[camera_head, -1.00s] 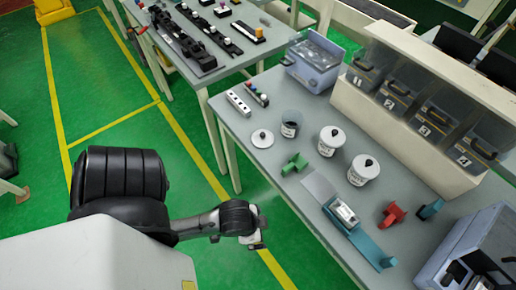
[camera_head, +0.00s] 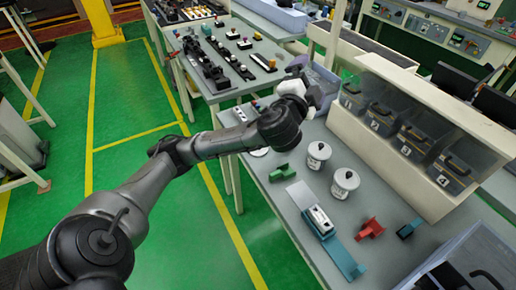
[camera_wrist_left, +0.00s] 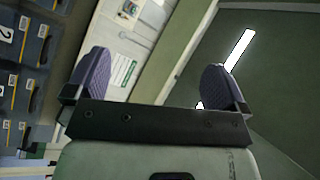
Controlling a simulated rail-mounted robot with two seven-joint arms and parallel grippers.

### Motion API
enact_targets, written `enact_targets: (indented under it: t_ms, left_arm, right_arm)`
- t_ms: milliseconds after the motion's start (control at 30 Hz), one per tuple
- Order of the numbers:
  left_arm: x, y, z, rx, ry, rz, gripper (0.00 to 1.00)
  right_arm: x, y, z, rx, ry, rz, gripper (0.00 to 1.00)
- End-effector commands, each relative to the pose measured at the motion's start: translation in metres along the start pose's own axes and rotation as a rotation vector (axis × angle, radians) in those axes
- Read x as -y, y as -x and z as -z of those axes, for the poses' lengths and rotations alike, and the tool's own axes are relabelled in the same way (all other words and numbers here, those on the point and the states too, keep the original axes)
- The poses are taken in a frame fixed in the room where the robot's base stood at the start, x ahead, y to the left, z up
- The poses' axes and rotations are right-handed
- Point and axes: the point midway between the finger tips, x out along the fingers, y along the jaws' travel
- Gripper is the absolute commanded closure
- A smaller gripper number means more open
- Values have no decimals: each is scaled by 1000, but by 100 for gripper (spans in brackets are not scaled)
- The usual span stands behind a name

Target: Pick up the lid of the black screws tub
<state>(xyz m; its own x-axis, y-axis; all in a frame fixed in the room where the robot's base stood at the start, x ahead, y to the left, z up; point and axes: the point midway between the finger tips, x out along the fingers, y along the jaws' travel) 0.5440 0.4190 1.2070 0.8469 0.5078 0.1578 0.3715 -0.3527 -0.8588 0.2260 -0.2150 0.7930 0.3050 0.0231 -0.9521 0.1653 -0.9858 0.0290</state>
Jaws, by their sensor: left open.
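A white lid (camera_head: 259,152) lies on the workbench (camera_head: 300,188), mostly hidden behind my left arm. The dark open tub that stood beside this lid is hidden behind the arm now. My left gripper (camera_head: 308,84) is raised above the far part of the bench, beyond the tubs. In the left wrist view its two fingers (camera_wrist_left: 155,82) stand wide apart with nothing between them, facing wall and ceiling. My right gripper does not show.
A green block (camera_head: 283,172), a teal fixture (camera_head: 330,236) and a red part (camera_head: 370,229) lie on the near bench. A rack of numbered bins (camera_head: 410,140) lines the back.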

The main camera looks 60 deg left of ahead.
Motion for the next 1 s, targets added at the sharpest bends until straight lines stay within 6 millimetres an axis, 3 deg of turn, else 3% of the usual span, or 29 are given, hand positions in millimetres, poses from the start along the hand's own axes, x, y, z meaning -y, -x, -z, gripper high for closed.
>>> enact_targets:
  t_ms: [33, 100, 200, 300, 433, 567, 667, 800, 1000]
  left_arm:
    - [42, -20, 9, -77, -87, 144, 0]
    - [77, -34, 22, -193, -212, 285, 0]
    - [107, -45, 40, -359, -422, 425, 0]
    - [110, -51, 51, -527, -660, 492, 0]
    - [83, -56, 52, -744, -982, 477, 0]
    - [35, -60, 33, -959, -1286, 360, 0]
    - [-4, -60, 8, -1120, -1496, 219, 0]
    - [-51, -54, -43, -1334, -1748, -47, 0]
    - [-82, -33, -123, -1592, -1985, -505, 0]
  right_arm:
    - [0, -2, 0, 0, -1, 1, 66]
    - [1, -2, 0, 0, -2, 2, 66]
    - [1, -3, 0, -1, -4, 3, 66]
    - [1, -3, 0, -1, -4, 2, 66]
    - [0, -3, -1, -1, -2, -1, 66]
    - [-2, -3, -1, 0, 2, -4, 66]
    - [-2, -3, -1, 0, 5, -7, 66]
    - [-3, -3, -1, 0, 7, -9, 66]
    - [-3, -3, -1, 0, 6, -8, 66]
